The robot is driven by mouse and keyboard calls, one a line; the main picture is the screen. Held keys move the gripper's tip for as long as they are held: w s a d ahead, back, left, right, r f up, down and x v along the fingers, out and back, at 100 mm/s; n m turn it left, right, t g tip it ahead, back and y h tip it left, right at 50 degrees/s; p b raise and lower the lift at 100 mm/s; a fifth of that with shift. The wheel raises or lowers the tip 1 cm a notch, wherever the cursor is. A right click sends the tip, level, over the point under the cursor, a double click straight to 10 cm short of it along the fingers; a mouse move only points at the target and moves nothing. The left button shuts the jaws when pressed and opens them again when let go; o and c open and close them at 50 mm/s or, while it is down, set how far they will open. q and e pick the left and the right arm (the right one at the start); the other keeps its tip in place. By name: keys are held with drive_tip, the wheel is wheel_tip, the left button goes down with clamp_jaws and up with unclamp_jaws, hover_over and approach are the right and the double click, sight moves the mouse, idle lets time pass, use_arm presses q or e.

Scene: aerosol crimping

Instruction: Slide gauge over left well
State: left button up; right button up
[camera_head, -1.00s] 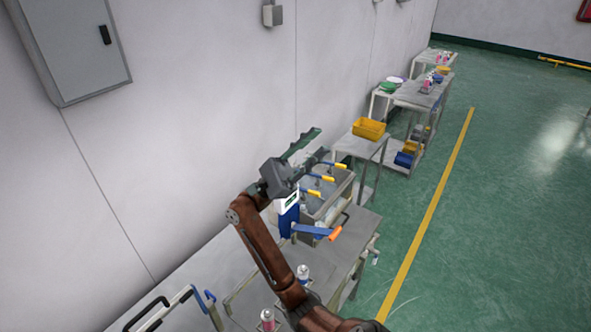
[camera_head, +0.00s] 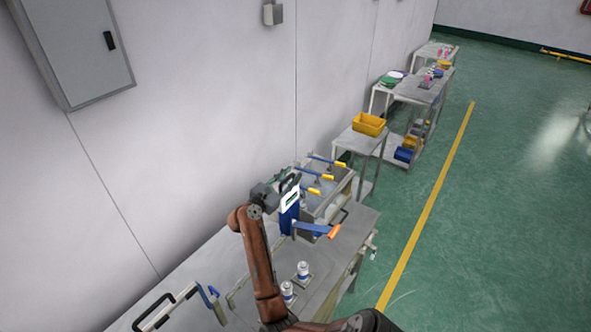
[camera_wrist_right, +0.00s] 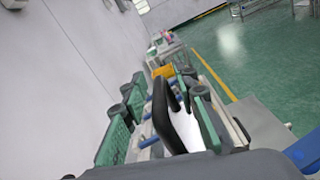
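A white gauge (camera_head: 291,198) with a black loop handle (camera_head: 290,181) stands at the front left of the grey station with the blue-and-yellow levers. My right gripper (camera_head: 279,183) is at the handle's level, from its left side. In the right wrist view its green fingers (camera_wrist_right: 161,88) are spread, with the black handle (camera_wrist_right: 164,108) between them. Neither finger clearly touches the handle. The white plate of the gauge (camera_wrist_right: 187,132) shows below. I cannot make out the left well. My left gripper is out of view.
A blue lever with an orange grip (camera_head: 334,231) sticks out right of the gauge. Two white-topped cans (camera_head: 303,269) stand on the bench near my right forearm. Another black-handled frame (camera_head: 160,308) lies at the lower left. A yellow bin (camera_head: 369,123) stands beyond.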

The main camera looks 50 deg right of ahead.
drive_tip(key=shift+w+d+p, duration=0.1)
drive_tip(key=shift+d+p, duration=0.3)
drive_tip(key=shift+d, duration=1.1)
clamp_jaws()
drive_tip(key=shift+r, duration=0.1)
